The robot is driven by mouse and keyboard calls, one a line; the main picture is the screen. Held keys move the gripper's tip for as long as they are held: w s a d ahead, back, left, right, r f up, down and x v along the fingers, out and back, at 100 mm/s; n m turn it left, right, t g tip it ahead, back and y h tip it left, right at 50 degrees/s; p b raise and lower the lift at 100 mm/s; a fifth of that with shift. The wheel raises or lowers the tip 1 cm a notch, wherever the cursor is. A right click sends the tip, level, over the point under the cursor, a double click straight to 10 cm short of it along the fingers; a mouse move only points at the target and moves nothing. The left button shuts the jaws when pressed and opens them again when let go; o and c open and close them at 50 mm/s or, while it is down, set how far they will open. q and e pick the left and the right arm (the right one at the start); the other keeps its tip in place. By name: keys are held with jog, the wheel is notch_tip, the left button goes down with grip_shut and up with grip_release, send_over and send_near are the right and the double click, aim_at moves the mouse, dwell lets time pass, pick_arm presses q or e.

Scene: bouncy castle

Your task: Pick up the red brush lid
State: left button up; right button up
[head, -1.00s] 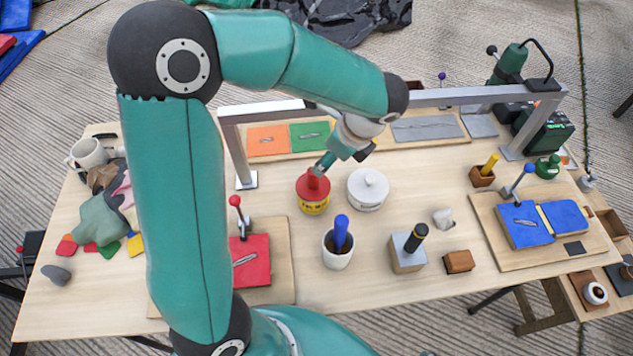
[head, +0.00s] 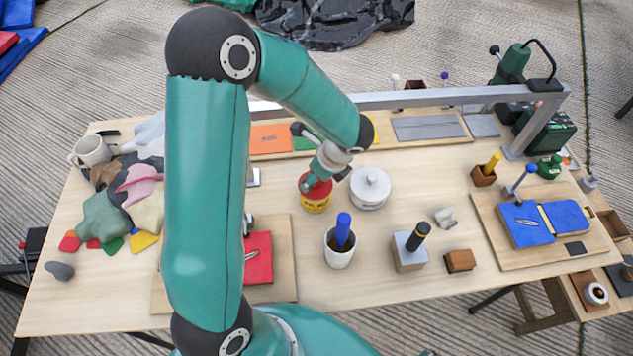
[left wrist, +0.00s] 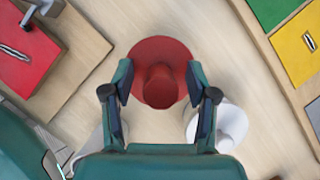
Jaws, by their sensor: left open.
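The red brush lid (head: 313,188) tops a yellow-and-red pot (head: 316,205) left of the white lidded jar (head: 370,187) on the wooden table. In the left wrist view the red lid (left wrist: 158,58) is a round disc with a knob (left wrist: 160,88) standing up from it. My left gripper (left wrist: 160,82) is open, one finger on each side of the knob, with a gap to it on both sides. In the head view my left gripper (head: 325,182) is right at the lid and partly covers it. My right gripper is not in view.
A white cup with a blue-handled brush (head: 341,243) stands in front of the pot. A grey metal frame (head: 450,97) spans the table behind. A red panel (head: 258,258) lies front left, partly hidden by my arm. Cloths and a mug (head: 91,151) are at left.

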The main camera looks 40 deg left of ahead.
pick_arm(q)
grip_shut()
jog(key=shift+r, duration=0.1)
dwell(0.3)
notch_tip(320, 180, up, 20)
jog(key=p, duration=0.1)
dwell(0.4)
jog(key=c, duration=0.7)
grip_release()
grip_shut()
